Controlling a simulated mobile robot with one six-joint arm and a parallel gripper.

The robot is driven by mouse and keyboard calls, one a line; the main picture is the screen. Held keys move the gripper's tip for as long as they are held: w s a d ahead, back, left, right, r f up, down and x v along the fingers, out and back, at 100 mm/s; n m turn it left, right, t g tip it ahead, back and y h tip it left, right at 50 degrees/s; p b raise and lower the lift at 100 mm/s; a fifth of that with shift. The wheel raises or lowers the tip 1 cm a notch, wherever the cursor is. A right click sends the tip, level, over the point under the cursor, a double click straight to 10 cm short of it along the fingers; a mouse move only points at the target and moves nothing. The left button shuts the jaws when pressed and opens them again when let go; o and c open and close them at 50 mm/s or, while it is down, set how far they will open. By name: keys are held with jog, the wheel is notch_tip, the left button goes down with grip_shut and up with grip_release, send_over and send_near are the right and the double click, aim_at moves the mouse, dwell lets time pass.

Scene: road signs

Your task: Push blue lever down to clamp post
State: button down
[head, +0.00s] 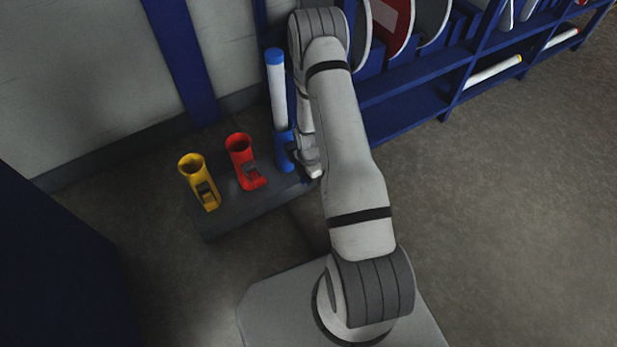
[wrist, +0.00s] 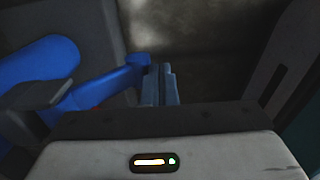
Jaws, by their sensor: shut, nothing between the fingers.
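A white post (head: 278,95) with a blue cap stands upright in a blue holder (head: 284,152) on a dark base in the head view. In the wrist view, the blue holder's rounded body (wrist: 42,60) is at the left. The blue lever (wrist: 100,88) slants from it up to the right, its end beside my fingertips. My gripper (wrist: 161,80) is shut and empty, close to the lever's end; I cannot tell whether they touch. In the head view my gripper (head: 313,168) is just right of the blue holder, and the lever is mostly hidden.
A red holder (head: 240,150) and a yellow holder (head: 192,170), both empty, stand left of the blue one on the dark base (head: 235,217). A blue shelf (head: 400,120) with round signs and posts is behind my arm. The floor at right is clear.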

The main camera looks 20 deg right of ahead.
dwell(0.5)
jog(key=s+d+r+p, duration=0.1)
jog(key=s+r+p, duration=0.5)
jog(key=r, duration=0.6)
jog(key=shift+s+p, duration=0.3)
jog(key=shift+p, duration=0.15)
jog(key=shift+r, duration=0.15)
